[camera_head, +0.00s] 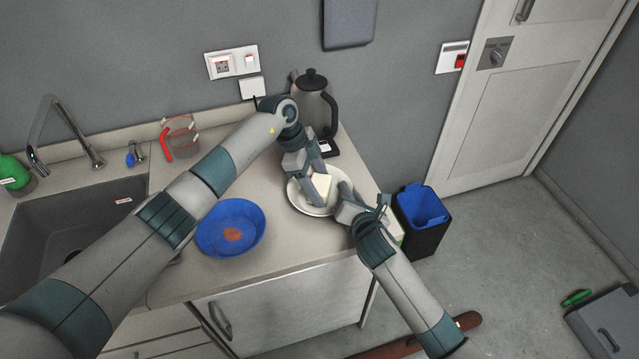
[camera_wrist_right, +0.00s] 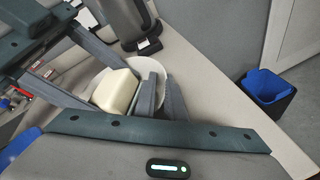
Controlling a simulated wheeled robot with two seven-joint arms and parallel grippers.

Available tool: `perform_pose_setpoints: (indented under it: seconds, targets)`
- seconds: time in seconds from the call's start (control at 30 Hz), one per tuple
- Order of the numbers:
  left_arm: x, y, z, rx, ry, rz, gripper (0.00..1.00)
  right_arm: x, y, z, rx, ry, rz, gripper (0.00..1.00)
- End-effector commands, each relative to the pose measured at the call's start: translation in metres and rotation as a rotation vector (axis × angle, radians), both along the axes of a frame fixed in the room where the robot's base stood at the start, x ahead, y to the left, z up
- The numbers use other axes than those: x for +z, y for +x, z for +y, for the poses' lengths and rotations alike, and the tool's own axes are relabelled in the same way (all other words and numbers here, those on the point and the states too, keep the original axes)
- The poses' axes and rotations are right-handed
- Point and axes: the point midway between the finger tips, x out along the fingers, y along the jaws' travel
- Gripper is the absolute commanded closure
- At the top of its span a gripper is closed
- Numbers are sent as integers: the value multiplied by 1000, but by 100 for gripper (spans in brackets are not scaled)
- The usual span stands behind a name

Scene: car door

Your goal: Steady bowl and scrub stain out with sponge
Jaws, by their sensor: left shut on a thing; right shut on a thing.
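A blue bowl (camera_head: 212,238) with an orange-brown stain (camera_head: 233,234) inside stands on the counter in the head view, clear of both grippers. A cream block (camera_head: 320,187), which looks like the sponge, is over a round white dish (camera_head: 299,200) near the counter's right end. My left gripper (camera_head: 318,190) is shut on the sponge, which also shows in the right wrist view (camera_wrist_right: 115,91). My right gripper (camera_head: 343,208) is at the right side of the white dish and appears shut on its rim; its fingers (camera_wrist_right: 162,95) hide the exact contact.
A kettle (camera_head: 314,105) stands behind the dish. A sink (camera_head: 75,235) with a faucet (camera_head: 60,135) is at the left, near a green bottle (camera_head: 14,175) and a red-handled glass jug (camera_head: 181,137). A bin with a blue liner (camera_head: 422,207) stands beyond the counter's right edge.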

Motion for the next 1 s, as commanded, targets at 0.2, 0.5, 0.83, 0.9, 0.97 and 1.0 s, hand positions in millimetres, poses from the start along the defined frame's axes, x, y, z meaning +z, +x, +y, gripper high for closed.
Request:
perform_pose_setpoints:
  seconds: [0.2, 0.5, 0.83, 0.9, 0.97, 1.0]
  targets:
    - [-3, 0, 0, 0, 0, 0, 57, -6, -3, 1, 1, -3, 11, 100]
    - [-6, 0, 0, 0, 0, 0, 57, -6, -3, 1, 1, -3, 11, 100]
    - [-6, -1, -3, -1, 0, 1, 57, -6, -3, 1, 1, -3, 10, 100]
    - [-6, -1, -5, -2, 0, 0, 57, -6, -3, 1, 1, -3, 10, 100]
    - [-6, -2, -6, -2, 0, 0, 57, -6, -3, 1, 1, -3, 10, 100]
    - [-6, -2, -7, -2, 0, 0, 57, -6, -3, 1, 1, -3, 10, 100]
